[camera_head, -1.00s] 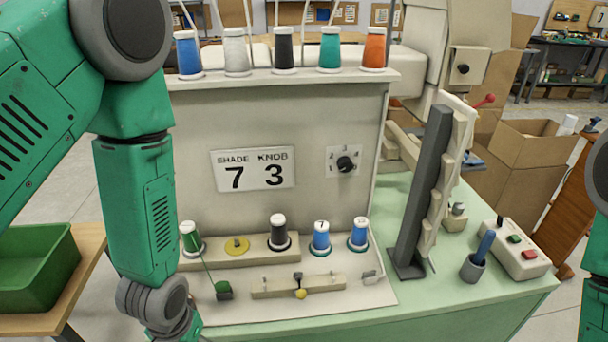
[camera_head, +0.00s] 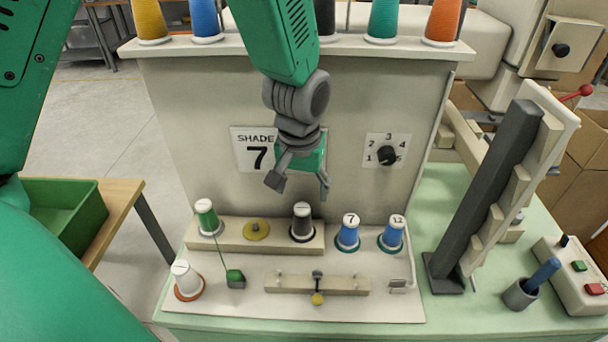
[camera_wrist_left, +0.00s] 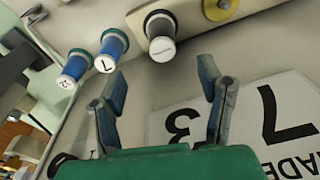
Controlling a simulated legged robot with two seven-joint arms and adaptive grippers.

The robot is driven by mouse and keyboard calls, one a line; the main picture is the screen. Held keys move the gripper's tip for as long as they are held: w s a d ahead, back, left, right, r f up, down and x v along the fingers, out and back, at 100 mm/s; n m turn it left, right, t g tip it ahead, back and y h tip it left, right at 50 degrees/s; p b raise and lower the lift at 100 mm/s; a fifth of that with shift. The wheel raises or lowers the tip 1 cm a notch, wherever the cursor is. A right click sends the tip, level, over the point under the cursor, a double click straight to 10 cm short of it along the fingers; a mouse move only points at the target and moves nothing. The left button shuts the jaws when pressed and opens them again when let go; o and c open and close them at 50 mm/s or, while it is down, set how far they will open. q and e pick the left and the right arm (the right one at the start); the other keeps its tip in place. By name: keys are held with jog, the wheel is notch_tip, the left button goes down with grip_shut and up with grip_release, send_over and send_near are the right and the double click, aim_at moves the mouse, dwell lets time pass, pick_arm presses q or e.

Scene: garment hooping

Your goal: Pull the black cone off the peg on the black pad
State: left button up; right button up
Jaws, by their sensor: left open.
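The black cone (camera_head: 302,222) stands upright on a black pad (camera_head: 302,238) on the beige block. Its peg is hidden inside it. In the left wrist view the black cone (camera_wrist_left: 161,28) shows its white top toward the camera, beyond the fingertips. My left gripper (camera_head: 300,184) is open and empty, pointing down just above the cone and apart from it. In the left wrist view its two fingers (camera_wrist_left: 164,82) are spread, with the cone's top between their lines. My right gripper is out of view.
A yellow pad (camera_head: 256,230) and a green cone (camera_head: 207,217) are left of the black cone. Blue cones (camera_head: 348,231) stand to its right. The sign panel (camera_head: 350,195) rises behind. A leaning dark post (camera_head: 480,200) is farther right.

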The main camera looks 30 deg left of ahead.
aim_at(303, 205)
pick_arm(q)
jog(key=f, duration=0.3)
jog(key=f+b, duration=0.1)
jog(key=f, duration=0.2)
jog(key=w+a+f, duration=0.1)
jog(key=f, duration=0.2)
jog(key=shift+f+b, duration=0.3)
jog(key=shift+d+f, duration=0.1)
jog(key=shift+f, duration=0.05)
jog(key=shift+d, duration=0.1)
jog(key=c, duration=1.2)
jog(key=shift+c, duration=0.3)
jog(key=shift+r+p, duration=0.7)
jog(key=shift+p, duration=0.2)
jog(key=shift+r+p, duration=1.95)
jog(key=shift+p, duration=0.15)
